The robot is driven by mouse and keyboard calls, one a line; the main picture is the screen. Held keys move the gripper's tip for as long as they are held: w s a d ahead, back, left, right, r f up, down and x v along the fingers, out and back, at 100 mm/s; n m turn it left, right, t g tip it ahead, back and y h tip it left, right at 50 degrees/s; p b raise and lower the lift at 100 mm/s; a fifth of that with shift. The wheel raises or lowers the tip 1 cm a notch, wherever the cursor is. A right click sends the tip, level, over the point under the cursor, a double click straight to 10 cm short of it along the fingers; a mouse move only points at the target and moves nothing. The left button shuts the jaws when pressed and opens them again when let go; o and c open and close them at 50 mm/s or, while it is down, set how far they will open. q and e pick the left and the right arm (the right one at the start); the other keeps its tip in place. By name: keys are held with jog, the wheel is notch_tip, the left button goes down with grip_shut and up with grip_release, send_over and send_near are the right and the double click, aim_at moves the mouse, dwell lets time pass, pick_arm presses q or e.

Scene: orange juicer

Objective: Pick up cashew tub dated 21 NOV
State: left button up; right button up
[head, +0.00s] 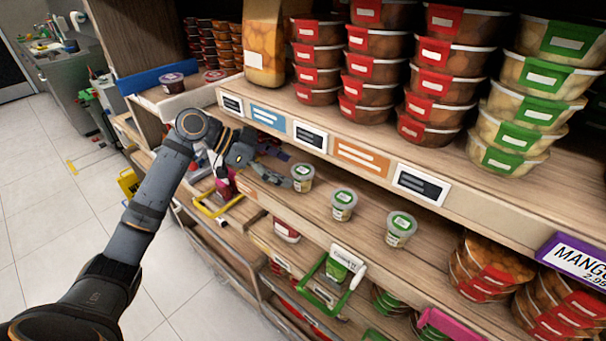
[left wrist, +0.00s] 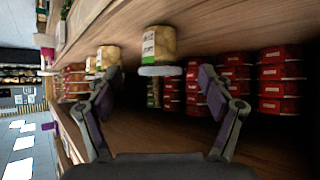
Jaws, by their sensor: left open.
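Three small clear tubs with green-marked lids stand in a row on the lower wooden shelf: a left tub (head: 302,178), a middle tub (head: 343,206) and a right tub (head: 400,230). Their dates are too small to read. My left gripper (head: 284,181) is beside the left tub, just to its left. In the left wrist view, the picture is turned, and my open fingers (left wrist: 158,82) point toward the nearest tub (left wrist: 158,46), with nothing held between them. Two more tubs (left wrist: 108,58) show to its left there. My right gripper is not in view.
An upper shelf edge with price labels (head: 363,157) overhangs the tubs. Stacked red-labelled tubs (head: 437,88) and green-labelled tubs (head: 520,115) stand above. A green-framed sign (head: 335,275) sticks out below. Bare shelf lies between the small tubs.

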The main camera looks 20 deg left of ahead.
aim_at(300, 169)
pick_arm(q)
jog(key=shift+w+d+r, duration=0.1)
jog(key=shift+d, duration=0.05)
jog(key=x, duration=0.1)
jog(key=p+x, duration=0.1)
jog(key=x, duration=0.1)
jog(key=r+p+x, duration=0.1)
jog(key=shift+w+d+f, duration=0.2)
jog(key=shift+d, duration=0.3)
jog(key=shift+d+f, duration=0.1)
jog(key=shift+f, duration=0.05)
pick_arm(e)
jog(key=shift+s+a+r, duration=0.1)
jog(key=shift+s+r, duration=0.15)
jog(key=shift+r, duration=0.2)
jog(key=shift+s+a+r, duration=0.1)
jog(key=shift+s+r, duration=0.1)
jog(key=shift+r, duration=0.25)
pick_arm(q)
jog(key=shift+c, duration=1.3)
jog(key=c, duration=1)
